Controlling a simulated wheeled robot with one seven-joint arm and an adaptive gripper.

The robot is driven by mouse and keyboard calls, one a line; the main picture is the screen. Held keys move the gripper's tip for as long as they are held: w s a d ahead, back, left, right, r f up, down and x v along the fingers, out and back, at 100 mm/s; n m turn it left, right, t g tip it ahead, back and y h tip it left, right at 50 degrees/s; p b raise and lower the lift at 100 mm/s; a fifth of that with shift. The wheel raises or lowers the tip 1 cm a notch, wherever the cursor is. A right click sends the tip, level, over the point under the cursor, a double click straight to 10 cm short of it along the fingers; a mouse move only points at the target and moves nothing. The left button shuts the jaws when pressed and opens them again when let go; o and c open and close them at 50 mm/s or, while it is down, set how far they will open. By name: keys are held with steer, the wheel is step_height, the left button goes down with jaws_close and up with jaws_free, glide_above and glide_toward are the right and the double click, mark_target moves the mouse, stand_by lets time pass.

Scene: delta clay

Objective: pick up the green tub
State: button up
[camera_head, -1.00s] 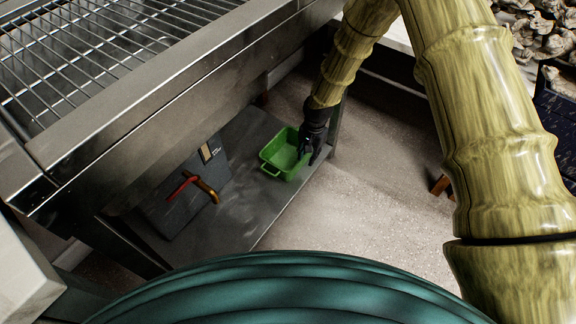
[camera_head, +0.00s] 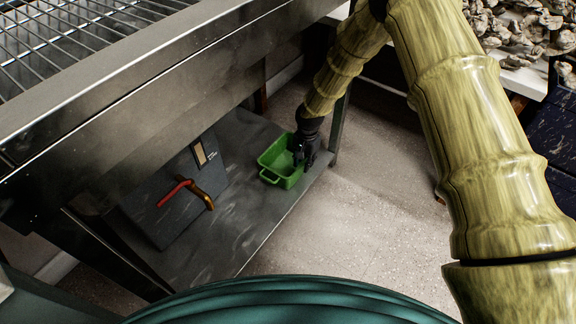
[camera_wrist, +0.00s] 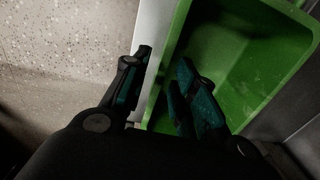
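The green tub (camera_head: 273,171) stands on the lower shelf under the metal counter, near the shelf's right end. It looks empty and has a loop handle on its near side. My gripper (camera_head: 303,158) points down at the tub's right side. In the wrist view, the tub (camera_wrist: 265,45) fills the right half. My gripper (camera_wrist: 165,95) is open there, with one finger outside the tub's wall and the other over its inside. The wall runs between the fingers. I cannot tell whether either finger touches it.
The counter with a wire rack (camera_head: 75,35) overhangs from the left. A shelf leg (camera_head: 339,125) stands just behind my gripper. Speckled floor to the right is free.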

mark_target(302, 175)
steer(key=shift+w+f+b, duration=0.2)
steer(key=shift+f+b, duration=0.65)
steer(key=shift+f, duration=0.4)
steer(key=shift+w+f+b, duration=0.15)
steer(key=shift+f+b, duration=0.7)
steer(key=shift+f, duration=0.35)
jaws_close()
